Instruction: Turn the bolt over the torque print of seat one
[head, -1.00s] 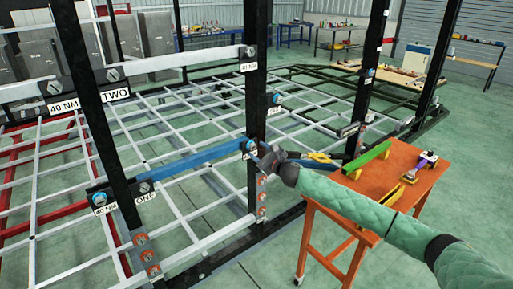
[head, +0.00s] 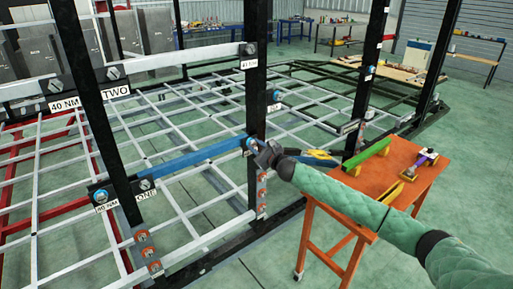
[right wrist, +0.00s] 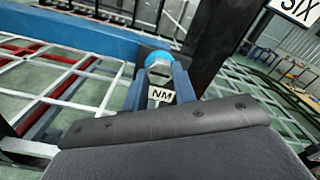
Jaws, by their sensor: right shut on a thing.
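The blue bar of seat one (head: 190,160) runs between two black posts, with a plate marked ONE (head: 131,200) at its left end. My right gripper (head: 260,150) is at the bar's right end. In the right wrist view its two fingers (right wrist: 158,88) are shut on a silver bolt head (right wrist: 159,65) with a bright blue ring behind it. A print reading NM (right wrist: 161,95) shows between the fingers, just below the bolt; its number is hidden. At the left end, another bolt (head: 145,184) sits beside a partly hidden NM print (head: 107,208). My left gripper is not in view.
Black posts (head: 257,80) stand close beside my right gripper. An orange cart (head: 385,180) with a green tool (head: 367,160) and other tools stands to the right, under my right arm. A grey bar marked TWO (head: 117,91) lies higher at the left.

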